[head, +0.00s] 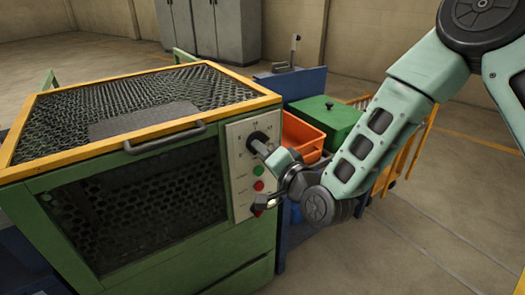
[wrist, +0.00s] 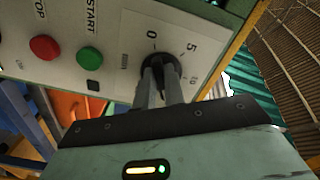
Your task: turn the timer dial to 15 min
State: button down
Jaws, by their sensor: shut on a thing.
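My gripper (head: 266,148) is shut on the dial. The fingers cover much of the dial, and I cannot read its pointer or setting.
A red button (wrist: 44,47) and a green button (wrist: 89,58), labelled STOP and START, sit beside the dial. An orange bin (head: 303,136) and a green box (head: 325,122) stand behind my gripper.

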jog(key=shift+s+f, duration=0.1)
jog(key=c, duration=1.5)
grip_release()
jog(key=p+v, duration=1.3)
jog(key=v, duration=0.4)
jog(key=shift+s+d, duration=0.1)
jog(key=shift+d, duration=0.05)
